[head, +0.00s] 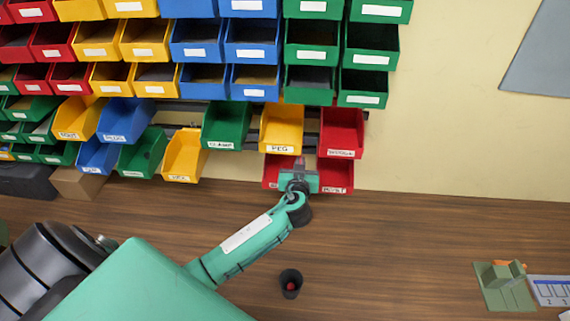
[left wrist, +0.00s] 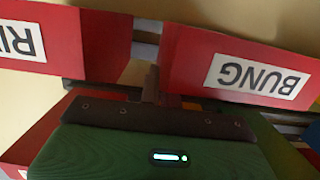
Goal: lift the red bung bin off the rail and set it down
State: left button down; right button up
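The red bung bin (head: 270,172) hangs in the lowest row on the rail, partly hidden by my left gripper (head: 299,165). In the left wrist view the bung bin (left wrist: 200,60) shows its BUNG label upside down. My left gripper (left wrist: 152,85) reaches up to the bins, its narrow dark fingers close together at the near side edge of the bung bin. I cannot tell whether they are shut on the bin's wall or only beside it. My right gripper is not in view.
Another red bin (head: 336,177) hangs just to the right, with a yellow PEG bin (head: 281,126) above. A dark cup (head: 291,284) with something red inside stands on the wooden bench (head: 400,245). A green fixture (head: 503,288) is at right. The bench between is clear.

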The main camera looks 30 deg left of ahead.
pick_arm(q)
jog(key=shift+r+p, duration=0.65)
jog(key=shift+r, duration=0.6)
jog(key=shift+s+f, duration=0.1)
jog(key=shift+s+d, duration=0.2)
jog(key=shift+s, duration=0.1)
jog(key=f+b+v, duration=0.1)
jog(key=v, duration=0.8)
jog(key=shift+b, duration=0.3)
jog(key=shift+s+r, duration=0.1)
